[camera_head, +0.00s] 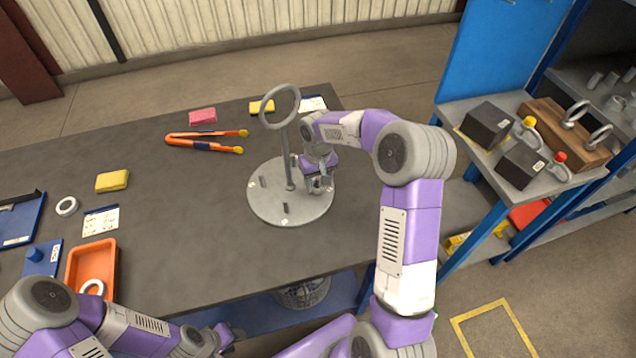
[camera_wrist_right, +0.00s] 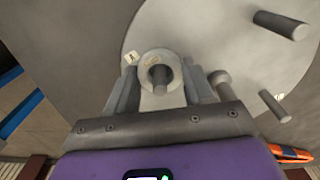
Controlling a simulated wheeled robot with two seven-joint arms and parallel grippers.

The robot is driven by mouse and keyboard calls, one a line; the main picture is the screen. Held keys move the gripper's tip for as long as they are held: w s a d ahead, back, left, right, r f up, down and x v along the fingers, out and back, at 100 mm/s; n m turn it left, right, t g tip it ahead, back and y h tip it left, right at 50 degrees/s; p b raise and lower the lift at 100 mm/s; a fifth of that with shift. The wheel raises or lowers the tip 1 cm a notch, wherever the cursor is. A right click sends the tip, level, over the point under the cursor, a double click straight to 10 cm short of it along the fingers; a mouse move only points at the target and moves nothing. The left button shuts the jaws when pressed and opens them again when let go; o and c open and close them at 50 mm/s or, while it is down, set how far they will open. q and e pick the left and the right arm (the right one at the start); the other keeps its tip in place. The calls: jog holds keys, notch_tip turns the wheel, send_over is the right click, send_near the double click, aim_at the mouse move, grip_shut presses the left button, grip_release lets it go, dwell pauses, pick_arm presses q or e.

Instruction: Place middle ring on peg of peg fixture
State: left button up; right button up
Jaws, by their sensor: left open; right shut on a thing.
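The peg fixture (camera_head: 265,207) is a round grey plate on the table with short pegs and a tall central post topped by a large loop. My right gripper (camera_head: 319,186) is low over the plate's right side. In the right wrist view it is shut on a pale ring (camera_wrist_right: 146,78), which I take as the middle ring. A peg (camera_wrist_right: 161,77) shows in the ring's hole and seems to pass through it; whether the ring touches the plate I cannot tell. My left gripper (camera_head: 228,336) is open and empty at the bottom, off the table's front edge.
Another pale ring (camera_head: 66,206) lies on the table's left, and one (camera_head: 93,287) is in the orange tray (camera_head: 108,258). A shelf (camera_head: 560,175) with dark blocks stands right. The table's middle is clear.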

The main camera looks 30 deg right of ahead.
jog(key=shift+f, duration=0.2)
jog(key=shift+f, duration=0.15)
jog(key=o, duration=1.2)
jog(key=shift+c, duration=0.2)
notch_tip(320, 180, up, 12)
jog(key=p, duration=0.2)
jog(key=shift+r+p, duration=0.25)
jog(key=shift+p, duration=0.05)
jog(key=shift+f, duration=0.1)
